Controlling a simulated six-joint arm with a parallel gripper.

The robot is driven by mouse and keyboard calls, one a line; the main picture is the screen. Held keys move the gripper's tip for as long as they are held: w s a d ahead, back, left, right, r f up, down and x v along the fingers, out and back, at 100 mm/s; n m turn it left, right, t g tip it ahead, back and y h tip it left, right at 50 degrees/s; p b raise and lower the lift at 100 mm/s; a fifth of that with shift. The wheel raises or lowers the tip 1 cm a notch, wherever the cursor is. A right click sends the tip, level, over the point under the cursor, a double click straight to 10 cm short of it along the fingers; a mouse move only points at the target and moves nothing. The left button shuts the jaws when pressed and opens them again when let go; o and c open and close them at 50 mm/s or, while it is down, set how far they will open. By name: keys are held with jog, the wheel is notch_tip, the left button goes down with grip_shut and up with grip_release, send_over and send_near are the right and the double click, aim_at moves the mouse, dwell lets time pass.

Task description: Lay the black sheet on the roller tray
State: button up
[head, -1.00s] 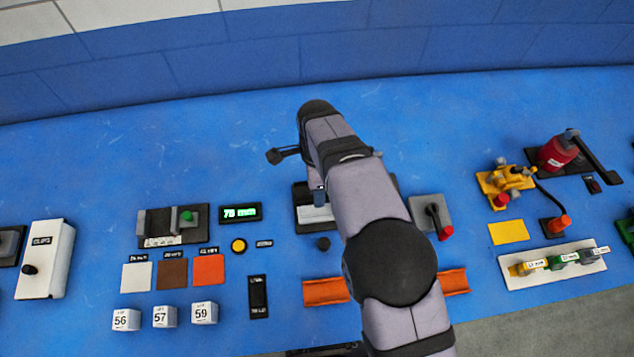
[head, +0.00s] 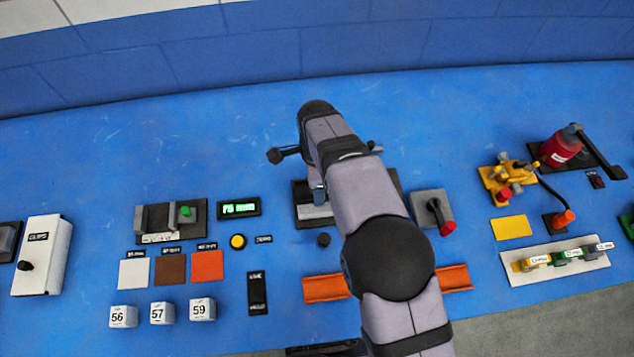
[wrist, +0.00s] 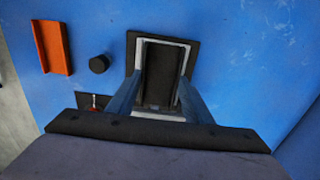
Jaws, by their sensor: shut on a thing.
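The black sheet (wrist: 162,75) shows in the wrist view as a dark rectangle between my fingers. My gripper (wrist: 160,98) is shut on it, one blue-grey finger along each side. The sheet lies over the roller tray, whose pale inner border (wrist: 189,58) shows around it on a black base. I cannot tell whether the sheet touches the tray or hangs just above it. In the head view my arm hides the sheet and much of the roller tray (head: 316,212); my gripper (head: 318,197) shows only in part there.
A dark knob (head: 323,239) and an orange channel (head: 325,288) lie in front of the tray. A grey plate with a red-tipped lever (head: 430,205) stands to its right. A green-lit display (head: 239,208) is to the left. The blue bench behind is clear.

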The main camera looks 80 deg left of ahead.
jog(key=shift+f+b, duration=1)
jog(key=shift+f, duration=0.6)
dwell(0.7)
jog(key=shift+w+f, duration=0.1)
jog(key=shift+w, duration=0.35)
dwell(0.7)
jog(key=shift+w+f, duration=0.15)
jog(key=shift+f, duration=0.2)
dwell(0.4)
jog(key=o, duration=1.5)
jog(key=shift+c, duration=0.2)
jog(key=shift+r, duration=0.1)
jog(key=shift+r+p, duration=2.45)
jog(key=shift+r, duration=1.7)
